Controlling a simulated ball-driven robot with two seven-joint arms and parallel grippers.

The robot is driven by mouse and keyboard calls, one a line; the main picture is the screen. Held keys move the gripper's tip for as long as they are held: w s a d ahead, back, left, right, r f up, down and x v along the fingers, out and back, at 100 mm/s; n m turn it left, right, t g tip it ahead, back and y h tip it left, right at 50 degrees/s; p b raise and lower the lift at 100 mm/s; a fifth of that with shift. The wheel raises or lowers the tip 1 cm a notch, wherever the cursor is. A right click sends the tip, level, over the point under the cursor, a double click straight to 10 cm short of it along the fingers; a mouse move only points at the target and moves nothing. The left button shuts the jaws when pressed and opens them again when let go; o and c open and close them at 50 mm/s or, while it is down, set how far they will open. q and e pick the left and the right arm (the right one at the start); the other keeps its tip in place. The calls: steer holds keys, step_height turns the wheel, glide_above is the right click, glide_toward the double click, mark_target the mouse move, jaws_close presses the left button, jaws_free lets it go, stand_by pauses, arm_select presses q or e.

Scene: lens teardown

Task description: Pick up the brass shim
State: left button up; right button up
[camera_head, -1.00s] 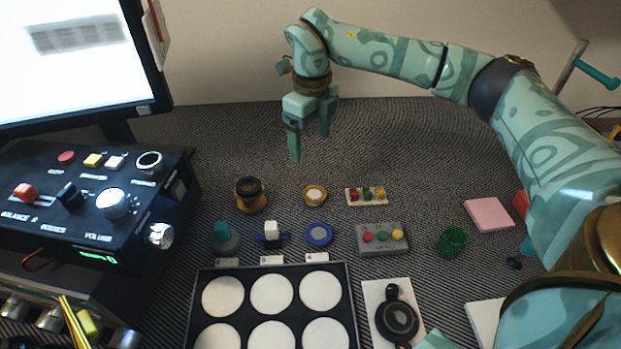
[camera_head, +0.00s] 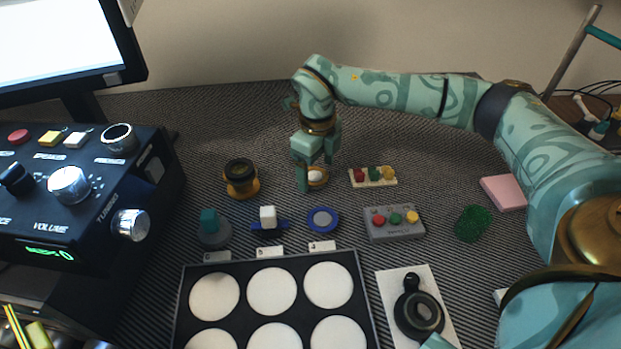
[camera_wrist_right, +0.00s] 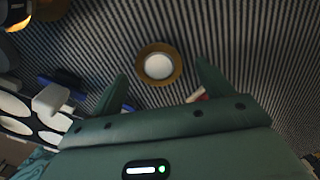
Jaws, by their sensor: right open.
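The brass shim, a flat brass-coloured ring with a white centre (camera_head: 318,178), lies on the dark striped mat. In the right wrist view the ring (camera_wrist_right: 159,66) sits between and just beyond my fingertips. My right gripper (camera_head: 316,176) is open and points down over it, with one finger in front of the ring's left side. In the wrist view the open right gripper (camera_wrist_right: 161,75) has nothing between its fingers. I cannot tell the exact height of the fingertips above the mat. My left gripper is not in view.
A black and amber lens part (camera_head: 241,178) stands left of the shim. A white-topped blue part (camera_head: 268,217) and a blue ring (camera_head: 323,220) lie nearer. A strip with coloured buttons (camera_head: 373,177) is close on the right. A black tray (camera_head: 365,300) with white discs fills the front.

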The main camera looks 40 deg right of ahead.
steer(key=shift+f, duration=0.15)
steer(key=shift+f+p, duration=0.3)
steer(key=shift+p, duration=0.05)
stand_by(0.6)
steer(key=c, duration=1.1)
